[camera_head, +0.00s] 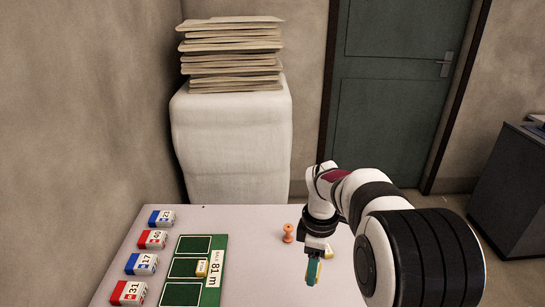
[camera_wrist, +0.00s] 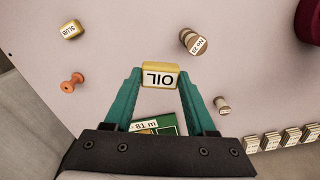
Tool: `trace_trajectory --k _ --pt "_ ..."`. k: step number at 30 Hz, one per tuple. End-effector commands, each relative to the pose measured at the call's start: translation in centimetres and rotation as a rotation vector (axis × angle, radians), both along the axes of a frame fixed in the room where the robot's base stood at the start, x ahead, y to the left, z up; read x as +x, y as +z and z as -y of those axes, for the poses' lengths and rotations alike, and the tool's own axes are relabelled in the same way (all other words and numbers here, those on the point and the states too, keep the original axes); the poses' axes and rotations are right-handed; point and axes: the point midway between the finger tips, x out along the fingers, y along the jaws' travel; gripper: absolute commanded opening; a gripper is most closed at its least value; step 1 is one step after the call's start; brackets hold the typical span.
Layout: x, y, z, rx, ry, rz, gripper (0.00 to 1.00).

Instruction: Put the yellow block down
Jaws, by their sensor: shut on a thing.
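In the wrist view, a yellow block (camera_wrist: 160,76) with a white face lettered OIL sits between the tips of my teal fingers. My gripper (camera_wrist: 160,84) is shut on it. In the head view, my gripper (camera_head: 314,272) is low at the right front of the table, and the held block is mostly hidden by the fingers. I cannot tell whether the block touches the table.
A green board (camera_head: 188,293) with dark panels and an "81 m" strip lies on the table (camera_head: 255,280). Red and blue numbered blocks (camera_head: 140,264) line the left edge. An orange spool (camera_head: 288,233) stands left of my gripper. Wooden pegs (camera_wrist: 190,38) and a maroon thing (camera_wrist: 308,22) also show.

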Motion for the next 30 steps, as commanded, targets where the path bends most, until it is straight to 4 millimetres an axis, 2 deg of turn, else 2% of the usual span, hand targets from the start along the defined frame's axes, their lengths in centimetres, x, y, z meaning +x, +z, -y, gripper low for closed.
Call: trace_trajectory --k 3,6,9,12,15,19,22,26,30 --pt "-1.9 4.2 0.3 -0.002 -0.384 0.008 0.04" --pt "-4.0 7.5 0.4 -0.001 -0.729 0.009 0.04" --pt "-5.7 9.8 0.5 0.001 -1.008 0.008 0.04" --pt "-6.8 11.2 0.5 0.003 -1.179 0.006 0.04" --pt "-7.3 11.6 0.5 0.001 -1.249 0.005 0.04" --pt "-7.4 11.2 0.1 -0.001 -1.223 0.002 0.04" --pt "-7.9 9.5 -1.3 -0.008 -1.084 0.000 0.04" --pt "-9.5 5.6 -4.4 -0.014 -0.755 -0.004 0.04" --pt "-12.7 0.9 -8.1 -0.013 -0.325 -0.006 0.04"
